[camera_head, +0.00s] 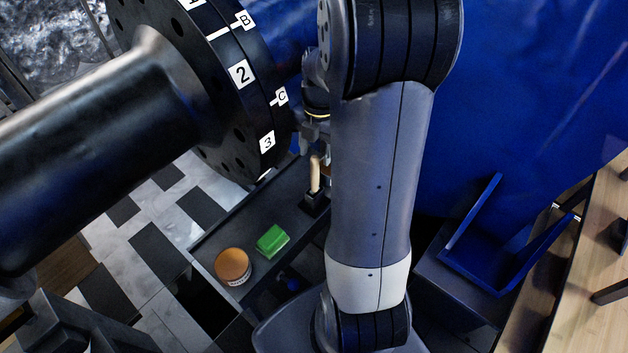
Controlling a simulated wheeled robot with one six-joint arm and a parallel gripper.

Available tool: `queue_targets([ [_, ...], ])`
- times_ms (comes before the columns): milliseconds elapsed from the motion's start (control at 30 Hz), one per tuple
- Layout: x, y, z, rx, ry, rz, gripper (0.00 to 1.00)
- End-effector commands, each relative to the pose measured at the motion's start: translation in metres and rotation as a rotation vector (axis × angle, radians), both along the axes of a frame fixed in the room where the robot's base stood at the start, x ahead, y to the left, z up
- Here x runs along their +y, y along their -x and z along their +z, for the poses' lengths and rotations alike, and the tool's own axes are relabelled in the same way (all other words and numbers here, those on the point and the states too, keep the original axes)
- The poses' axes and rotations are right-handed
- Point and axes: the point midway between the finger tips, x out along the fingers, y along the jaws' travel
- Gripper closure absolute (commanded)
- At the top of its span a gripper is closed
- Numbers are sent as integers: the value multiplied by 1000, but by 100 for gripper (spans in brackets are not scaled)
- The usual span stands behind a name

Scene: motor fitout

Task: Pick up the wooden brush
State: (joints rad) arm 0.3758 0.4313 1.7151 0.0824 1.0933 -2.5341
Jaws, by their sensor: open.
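The wooden brush (314,175) stands with its pale wooden handle upright and a dark block at its foot, on the dark tray-like shelf left of my arm. My gripper (318,140) shows small and dark just above the handle's top, partly hidden by my own arm link and close to the large black flange. Its fingers look apart and hold nothing that I can see. Whether they touch the handle cannot be told from this view.
A green block (272,240) and a round orange-topped tin (233,266) sit on the same shelf (215,237). A large black numbered flange (240,90) with its shaft fills the upper left. A blue bracket (505,250) lies at right beside a wooden bench (590,250).

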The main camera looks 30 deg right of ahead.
Motion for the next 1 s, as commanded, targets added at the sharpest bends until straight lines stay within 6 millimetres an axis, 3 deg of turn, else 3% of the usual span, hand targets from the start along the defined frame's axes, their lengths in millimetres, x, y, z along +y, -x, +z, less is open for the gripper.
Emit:
queue_targets([
  [500,7,5,-57,1,0,0,54],
  [767,7,4,-60,-1,0,0,54],
  [1000,7,4,-60,-1,0,0,73],
])
